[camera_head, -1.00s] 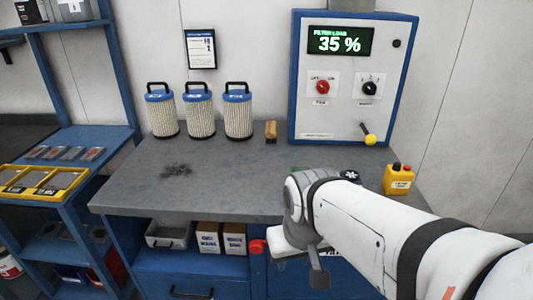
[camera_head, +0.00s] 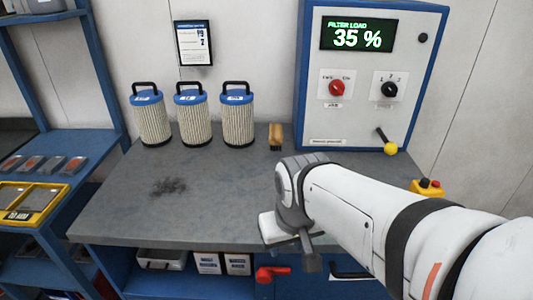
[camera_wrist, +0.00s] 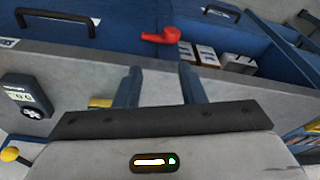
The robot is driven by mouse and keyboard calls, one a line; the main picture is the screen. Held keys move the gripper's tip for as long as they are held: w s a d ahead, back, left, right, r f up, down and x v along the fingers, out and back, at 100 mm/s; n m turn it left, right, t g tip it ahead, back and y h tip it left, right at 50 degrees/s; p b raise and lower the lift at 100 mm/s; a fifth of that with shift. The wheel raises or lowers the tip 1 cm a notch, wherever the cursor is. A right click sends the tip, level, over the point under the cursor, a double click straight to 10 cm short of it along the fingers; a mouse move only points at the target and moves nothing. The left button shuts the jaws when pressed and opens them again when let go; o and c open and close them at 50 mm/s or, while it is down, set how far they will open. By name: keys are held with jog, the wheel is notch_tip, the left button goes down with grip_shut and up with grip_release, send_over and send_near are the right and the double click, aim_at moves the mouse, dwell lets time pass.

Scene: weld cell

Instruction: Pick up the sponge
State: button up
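No thing that I can clearly call a sponge shows. A small upright tan block with a darker side (camera_head: 276,136) stands at the back of the grey bench (camera_head: 130,205), right of the filters. It may be a brush or the sponge; I cannot tell. My gripper (camera_wrist: 160,85) shows two dark fingers spread apart in the wrist view, with nothing visible between them. It is near the bench's front edge, well short of the block. In the head view, my arm hides the fingertips.
Three pleated filters with blue tops (camera_head: 195,115) stand at the back. A blue control cabinet (camera_head: 368,75) reads 35 %, with a yellow-knobbed lever (camera_head: 388,145). A yellow box (camera_head: 428,186) sits at right. A red handle (camera_head: 272,273) is below the bench edge. The bench's left-middle is clear apart from a dark smudge (camera_head: 168,186).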

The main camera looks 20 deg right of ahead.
jog(key=shift+o, duration=0.2)
jog(key=shift+s+d, duration=0.1)
